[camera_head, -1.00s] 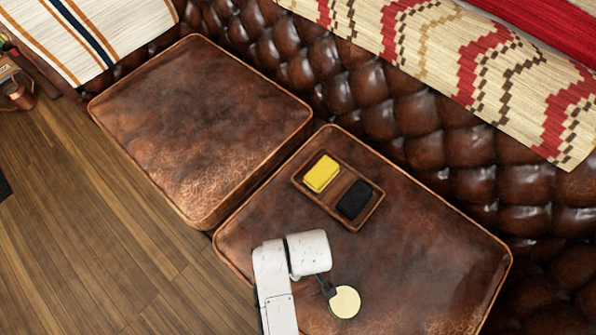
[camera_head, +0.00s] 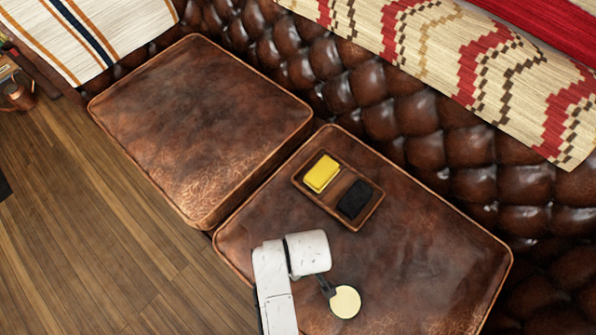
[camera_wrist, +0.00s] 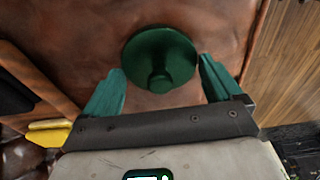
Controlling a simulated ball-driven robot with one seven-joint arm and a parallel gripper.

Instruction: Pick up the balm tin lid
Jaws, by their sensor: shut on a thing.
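The balm tin lid shows as a pale yellow disc (camera_head: 345,302) at the end of my gripper (camera_head: 329,288) in the head view. In the wrist view it is a dark green round piece (camera_wrist: 160,50) with a small knob facing the camera. My gripper's teal fingers (camera_wrist: 160,66) stand at its left and right edges, and the gripper is shut on it. The lid is over the near leather seat; I cannot tell its height above it.
A brown tray (camera_head: 328,195) on the near seat (camera_head: 430,255) holds a yellow block (camera_head: 322,173) and a black block (camera_head: 355,199). Another leather seat (camera_head: 205,120) at left is bare. A tufted leather back (camera_head: 410,120) runs behind. Wooden floor (camera_head: 110,240) lies at left.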

